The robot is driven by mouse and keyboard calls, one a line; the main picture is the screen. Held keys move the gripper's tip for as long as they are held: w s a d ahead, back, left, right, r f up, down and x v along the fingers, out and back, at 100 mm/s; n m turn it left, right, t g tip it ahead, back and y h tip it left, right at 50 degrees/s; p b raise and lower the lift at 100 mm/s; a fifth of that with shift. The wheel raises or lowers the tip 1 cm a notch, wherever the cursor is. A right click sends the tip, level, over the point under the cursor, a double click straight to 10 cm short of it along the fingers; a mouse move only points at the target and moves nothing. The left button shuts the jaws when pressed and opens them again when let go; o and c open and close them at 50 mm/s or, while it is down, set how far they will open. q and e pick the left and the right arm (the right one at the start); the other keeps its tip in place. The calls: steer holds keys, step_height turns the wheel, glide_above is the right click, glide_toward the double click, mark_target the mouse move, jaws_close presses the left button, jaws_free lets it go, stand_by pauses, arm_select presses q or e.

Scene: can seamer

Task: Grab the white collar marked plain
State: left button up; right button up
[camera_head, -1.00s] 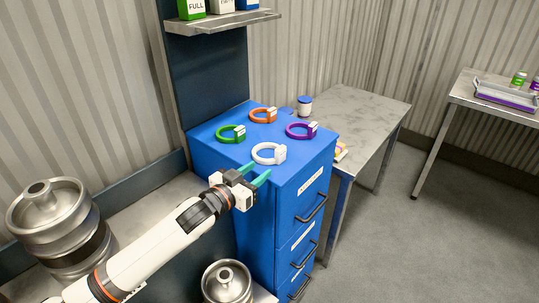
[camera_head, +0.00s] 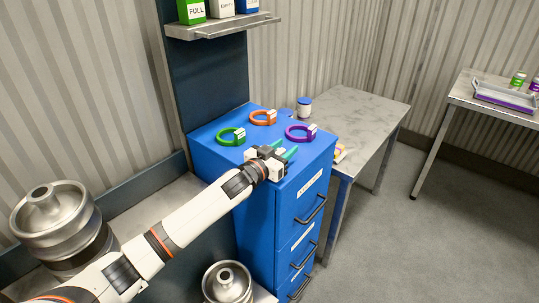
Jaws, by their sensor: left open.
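My left gripper (camera_head: 284,149) is open, with its teal fingers reaching over the top of the blue cabinet (camera_head: 212,150) near its front part. It covers the spot where the white collar lay, so the collar is almost wholly hidden. I cannot tell whether the fingers are around it or above it, and no "plain" marking can be read. My right gripper is not in view.
On the cabinet top lie a green collar (camera_head: 221,137) to the left, an orange collar (camera_head: 257,119) behind, and a purple collar (camera_head: 293,137) to the right, close to the fingers. A grey metal table (camera_head: 355,115) adjoins the cabinet. A shelf (camera_head: 222,28) hangs above.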

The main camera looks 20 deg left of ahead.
arm_select(q)
steer(key=shift+w, duration=0.25)
jaws_close()
steer(key=shift+r, duration=0.1)
